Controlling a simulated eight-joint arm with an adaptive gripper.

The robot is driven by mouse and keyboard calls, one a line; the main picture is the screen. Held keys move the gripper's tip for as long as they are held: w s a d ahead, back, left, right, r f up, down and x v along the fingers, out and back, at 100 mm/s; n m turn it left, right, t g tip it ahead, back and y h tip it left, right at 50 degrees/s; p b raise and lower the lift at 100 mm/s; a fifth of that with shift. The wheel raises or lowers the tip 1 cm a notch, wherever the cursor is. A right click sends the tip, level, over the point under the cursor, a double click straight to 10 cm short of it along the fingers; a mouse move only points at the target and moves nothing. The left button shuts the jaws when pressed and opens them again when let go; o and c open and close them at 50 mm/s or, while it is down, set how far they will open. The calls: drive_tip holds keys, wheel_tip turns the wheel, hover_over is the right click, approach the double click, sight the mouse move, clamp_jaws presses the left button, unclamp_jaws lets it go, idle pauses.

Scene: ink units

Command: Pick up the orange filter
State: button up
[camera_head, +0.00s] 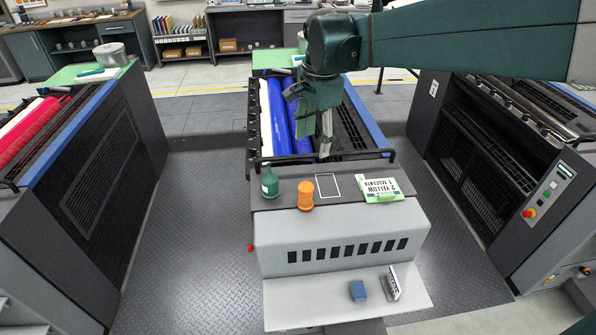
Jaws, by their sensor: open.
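The orange filter (305,196) is a short cylinder standing upright on the dark top ledge of the middle ink unit (345,230). My gripper (324,150) hangs from the green arm above and behind the filter, slightly to its right in the picture. It points down over the unit's rollers near the ledge. It is open, with nothing seen between its fingers, and it is apart from the filter. The filter is in full view.
A green bottle (270,183) stands close to the filter's left. A white rectangle outline (328,187) and a labelled card (381,190) lie to its right. A black rail (322,157) runs behind.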

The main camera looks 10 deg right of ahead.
sight(306, 187)
drive_tip(key=shift+m+g, duration=0.4)
drive_tip(key=shift+m, duration=0.4)
drive_tip(key=w+f, duration=0.1)
drive_tip(key=f, duration=0.6)
drive_tip(key=w+a+f, duration=0.1)
drive_tip(key=f, duration=0.5)
drive_tip(key=w+f, duration=0.1)
drive_tip(key=f, duration=0.6)
drive_tip(key=shift+w+a+f, duration=0.15)
drive_tip(key=shift+a+f, duration=0.1)
drive_tip(key=shift+f, duration=0.05)
drive_tip(key=shift+f, duration=1.25)
drive_tip(key=shift+f, duration=0.1)
drive_tip(key=shift+w+f+p, duration=0.15)
drive_tip(key=shift+f, duration=1.1)
drive_tip(key=shift+w+f+p, duration=0.1)
drive_tip(key=shift+f+p, duration=0.05)
drive_tip(key=shift+f, duration=1.1)
